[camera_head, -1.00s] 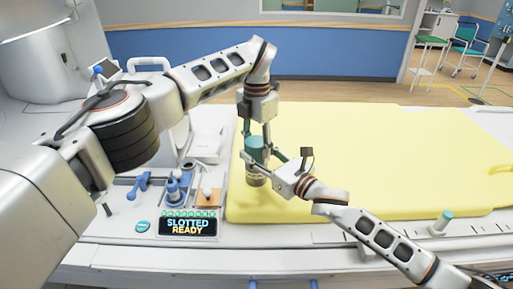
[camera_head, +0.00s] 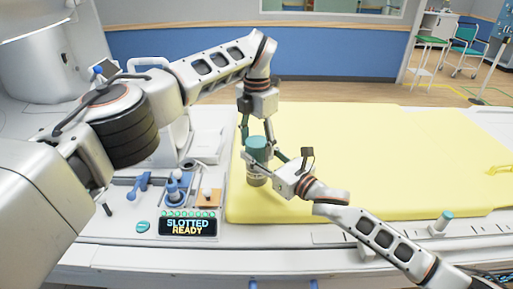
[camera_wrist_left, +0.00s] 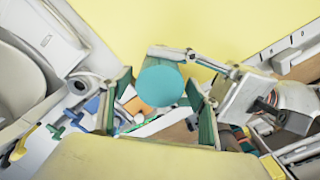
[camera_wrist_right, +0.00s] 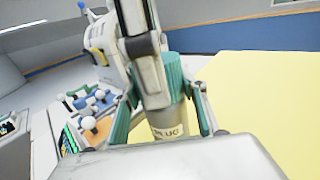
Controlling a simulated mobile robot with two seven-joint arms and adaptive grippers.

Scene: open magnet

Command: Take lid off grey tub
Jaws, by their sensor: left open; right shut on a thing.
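The grey tub (camera_head: 256,180) with its teal lid (camera_head: 258,148) is upright at the left end of the yellow pad. My right gripper (camera_head: 266,176) is shut on the tub's body from the right. In the right wrist view the tub (camera_wrist_right: 168,122) shows a partly hidden label between the fingers, and the ribbed lid (camera_wrist_right: 175,70) is above. My left gripper (camera_head: 257,130) points down over the lid, open, with a finger on either side. The round lid top (camera_wrist_left: 160,86) shows between these fingers in the left wrist view; a gap remains on the right side.
The yellow pad (camera_head: 370,150) is clear to the right. Left of it is a white deck with blue fittings (camera_head: 174,188), an orange-brown block (camera_head: 208,198) and a display (camera_head: 188,226) reading "SLOTTED READY". A small teal-topped item (camera_head: 442,220) stands at the front right edge.

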